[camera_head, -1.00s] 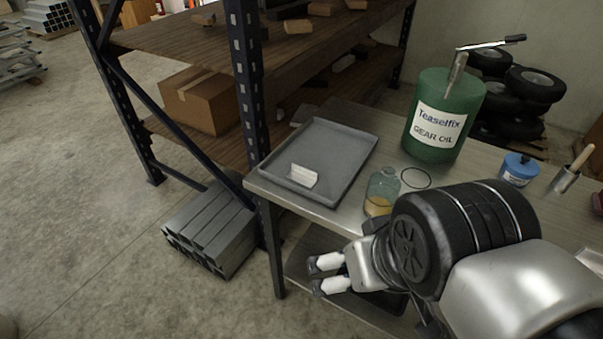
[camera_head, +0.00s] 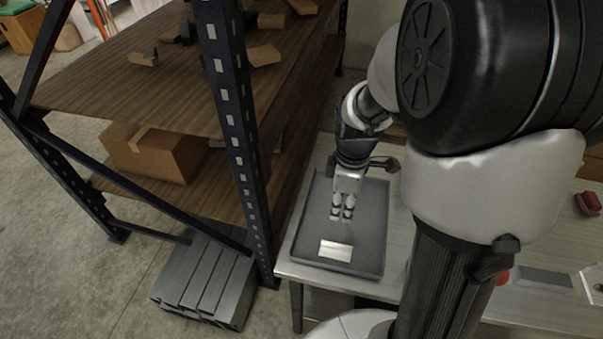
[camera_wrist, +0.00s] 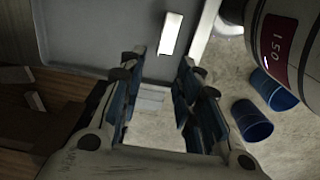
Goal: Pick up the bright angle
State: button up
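The bright angle (camera_head: 336,250) is a small, pale metal piece lying in the grey tray (camera_head: 372,225), near the tray's front edge. My gripper (camera_head: 342,216) is over the tray, pointing down, behind the angle in the head view. In the wrist view my gripper (camera_wrist: 162,58) has its two fingers apart with nothing between them. There the bright angle (camera_wrist: 171,34) shows just beyond the fingertips, between their lines and nearer the right finger. It is apart from both fingers.
The tray sits on a metal table (camera_head: 480,305). A dark shelf post (camera_head: 236,120) stands close to the tray's left, with wooden shelves (camera_head: 110,90) behind it. Metal profiles (camera_head: 205,280) lie on the floor below. In the wrist view, blue cylinders (camera_wrist: 252,120) show at right.

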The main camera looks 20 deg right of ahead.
jog(key=b, duration=0.4)
send_near(336, 251)
jog(key=shift+w+d+f, duration=0.1)
jog(key=shift+w+d, duration=0.2)
jog(key=shift+w, duration=0.1)
jog(key=shift+f+b, duration=0.95)
jog(key=shift+f, duration=2.15)
jog(key=shift+r, duration=0.1)
grip_shut()
